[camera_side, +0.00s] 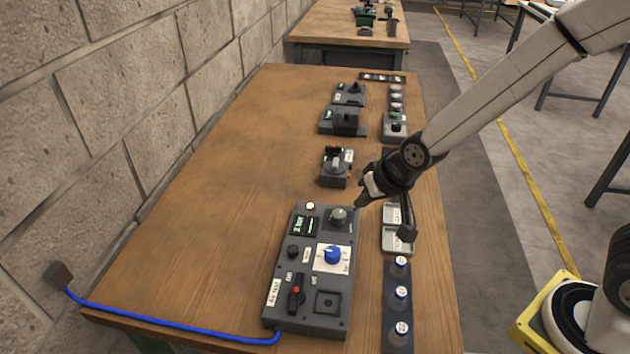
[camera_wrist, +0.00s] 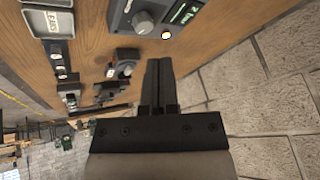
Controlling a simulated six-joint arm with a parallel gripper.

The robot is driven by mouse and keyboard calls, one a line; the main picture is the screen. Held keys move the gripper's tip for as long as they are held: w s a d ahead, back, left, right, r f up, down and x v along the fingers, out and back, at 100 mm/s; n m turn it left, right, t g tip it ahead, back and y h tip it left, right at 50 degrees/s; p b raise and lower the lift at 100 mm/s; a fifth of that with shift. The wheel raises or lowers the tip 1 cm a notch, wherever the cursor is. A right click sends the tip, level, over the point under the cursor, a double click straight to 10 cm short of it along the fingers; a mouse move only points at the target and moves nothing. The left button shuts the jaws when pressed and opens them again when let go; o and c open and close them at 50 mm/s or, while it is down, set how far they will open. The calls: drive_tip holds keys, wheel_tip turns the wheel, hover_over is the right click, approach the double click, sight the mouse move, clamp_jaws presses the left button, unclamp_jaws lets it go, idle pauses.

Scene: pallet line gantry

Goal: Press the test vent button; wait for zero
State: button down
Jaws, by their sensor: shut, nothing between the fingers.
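A grey test panel (camera_side: 312,275) lies near the front of the wooden table. It carries a small display (camera_side: 304,226) with green characters too small to read surely, a lit yellow lamp (camera_side: 310,206), a grey knob (camera_side: 338,217), a blue knob (camera_side: 332,255) on a white plate, a red-and-black lever (camera_side: 296,297) and a black round control (camera_side: 293,251). I cannot tell which control is the vent button. My gripper (camera_side: 359,204) is shut and empty, just above and beyond the panel's far right corner, apart from it. In the wrist view, its fingers (camera_wrist: 159,70) are together near the lamp.
A blue hose (camera_side: 170,312) runs from a wall block to the panel's front. Labelled trays (camera_side: 397,240) and a dark strip with several white-capped items (camera_side: 398,305) lie right of the panel. Other devices (camera_side: 336,167) stand farther back. The table's left side is clear beside the block wall.

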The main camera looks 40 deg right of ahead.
sight(295, 251)
drive_tip(key=w+a+m+t+y, duration=0.1)
drive_tip(key=w+a, duration=0.5)
drive_tip(key=a, duration=0.6)
drive_tip(key=shift+w+f+m+t+y, duration=0.3)
drive_tip(key=shift+m+t+y, duration=0.1)
drive_tip(key=shift+m+t, duration=0.4)
drive_tip(key=shift+d+f, duration=0.1)
drive_tip(key=shift+f, duration=0.1)
drive_tip(key=shift+f, duration=4.2)
drive_tip(key=shift+f, duration=0.15)
drive_tip(key=shift+f, duration=0.3)
drive_tip(key=shift+f, duration=0.5)
drive_tip(key=shift+r, duration=0.95)
